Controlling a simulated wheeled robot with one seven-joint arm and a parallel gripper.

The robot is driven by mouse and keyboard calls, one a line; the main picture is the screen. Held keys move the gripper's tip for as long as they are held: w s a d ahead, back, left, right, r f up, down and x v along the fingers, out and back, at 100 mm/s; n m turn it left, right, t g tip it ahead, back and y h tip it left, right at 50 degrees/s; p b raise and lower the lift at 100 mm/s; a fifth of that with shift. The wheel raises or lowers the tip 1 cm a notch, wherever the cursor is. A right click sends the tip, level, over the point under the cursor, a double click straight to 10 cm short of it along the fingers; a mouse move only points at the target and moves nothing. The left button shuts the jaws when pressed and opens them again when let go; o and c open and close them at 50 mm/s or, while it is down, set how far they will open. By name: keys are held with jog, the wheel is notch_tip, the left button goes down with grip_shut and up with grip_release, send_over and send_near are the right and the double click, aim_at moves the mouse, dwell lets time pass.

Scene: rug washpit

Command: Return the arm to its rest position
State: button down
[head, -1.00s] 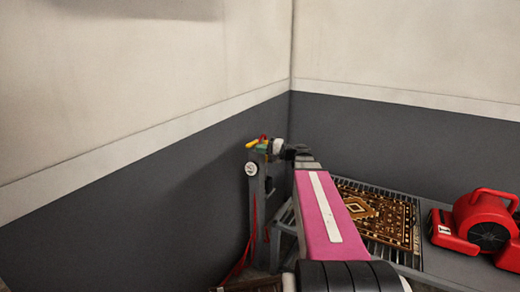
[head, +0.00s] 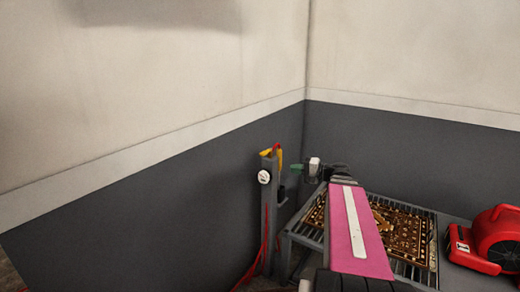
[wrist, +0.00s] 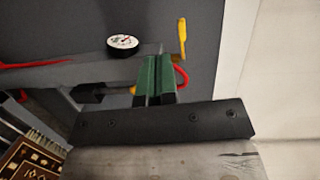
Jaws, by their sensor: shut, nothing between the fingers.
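My arm (head: 358,228), with its pink link, reaches forward from the bottom of the head view. My gripper (head: 297,168) is at its far end, just right of a grey post (head: 268,215) and apart from it. In the wrist view its two green fingers (wrist: 154,78) lie together, shut and empty. Behind them are the post's round white gauge (wrist: 123,42), a yellow handle (wrist: 182,38) and a red piece partly hidden by the fingers.
A patterned rug (head: 405,235) lies on a slatted metal stand (head: 300,238), partly hidden by my arm. A red blower (head: 495,238) sits at the right. A red hose (head: 256,262) hangs by the post. Walls meet behind; the space left of the post looks clear.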

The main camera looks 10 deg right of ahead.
jog(key=s+a+f+n+g+h, duration=0.2)
jog(key=f+h, duration=0.3)
jog(key=f, duration=0.3)
jog(key=s+a+f+n+g+h, duration=0.2)
jog(key=s+a+f+g+h, duration=0.2)
jog(key=f, duration=0.4)
jog(key=s+a+f+n+g+h, duration=0.2)
jog(key=s+a+f+h, duration=0.1)
jog(key=f, duration=0.6)
jog(key=shift+s+g+h, duration=0.4)
jog(key=shift+s+h, duration=0.35)
jog(key=shift+h, duration=0.55)
